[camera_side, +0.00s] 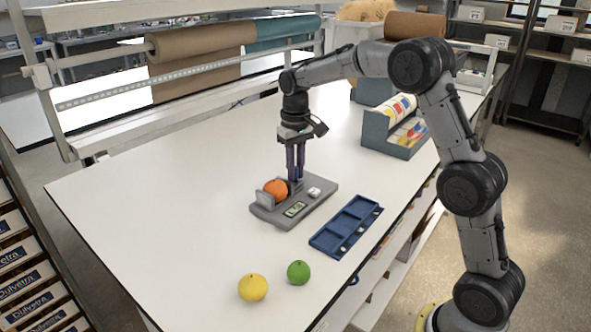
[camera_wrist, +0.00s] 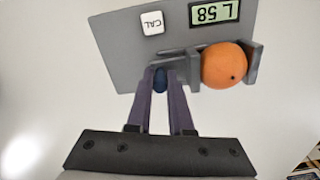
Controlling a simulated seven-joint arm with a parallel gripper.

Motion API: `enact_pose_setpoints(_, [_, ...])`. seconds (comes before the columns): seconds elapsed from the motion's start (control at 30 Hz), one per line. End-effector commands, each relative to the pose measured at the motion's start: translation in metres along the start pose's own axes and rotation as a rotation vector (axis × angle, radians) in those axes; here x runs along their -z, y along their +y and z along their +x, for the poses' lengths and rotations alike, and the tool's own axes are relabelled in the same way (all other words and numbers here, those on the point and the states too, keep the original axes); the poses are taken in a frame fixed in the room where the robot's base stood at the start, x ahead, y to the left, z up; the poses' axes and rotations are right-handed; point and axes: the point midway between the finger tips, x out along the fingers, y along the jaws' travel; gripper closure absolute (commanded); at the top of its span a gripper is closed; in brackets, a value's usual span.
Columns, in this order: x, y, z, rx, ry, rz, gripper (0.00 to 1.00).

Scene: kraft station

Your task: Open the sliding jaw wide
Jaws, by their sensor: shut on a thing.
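A grey gauge (camera_side: 262,211) with a small display and a white CAL button stands on the white table. An orange fruit (camera_side: 276,189) sits between its two upright jaws; it also shows in the wrist view (camera_wrist: 224,66). The sliding jaw (camera_wrist: 195,72) is on the side by my gripper, close against the orange or touching it. The other jaw (camera_wrist: 253,62) is on the orange's far side. My gripper (camera_side: 295,178) points down over the gauge. In the wrist view its purple fingers (camera_wrist: 166,84) are closed around a dark blue knob (camera_wrist: 160,79) beside the sliding jaw.
A blue tray with compartments (camera_side: 328,238) lies right of the gauge. A yellow fruit (camera_side: 253,288) and a green fruit (camera_side: 298,272) lie near the front edge. A grey-blue bin (camera_side: 376,133) with colourful items stands at the back right. The table's left side is clear.

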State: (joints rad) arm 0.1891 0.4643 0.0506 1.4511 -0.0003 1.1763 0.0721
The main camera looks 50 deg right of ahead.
Motion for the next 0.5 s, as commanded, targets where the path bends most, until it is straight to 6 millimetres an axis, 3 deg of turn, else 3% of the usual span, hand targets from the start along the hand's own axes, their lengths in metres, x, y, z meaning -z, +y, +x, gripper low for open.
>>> enact_pose_setpoints(0.13, [0.001,0.002,-0.001,0.001,0.003,0.001,1.00])
enact_pose_setpoints(0.37, [0.009,0.032,-0.002,0.001,0.005,0.004,1.00])
enact_pose_setpoints(0.5, [0.010,0.036,-0.002,-0.001,0.005,0.001,1.00])
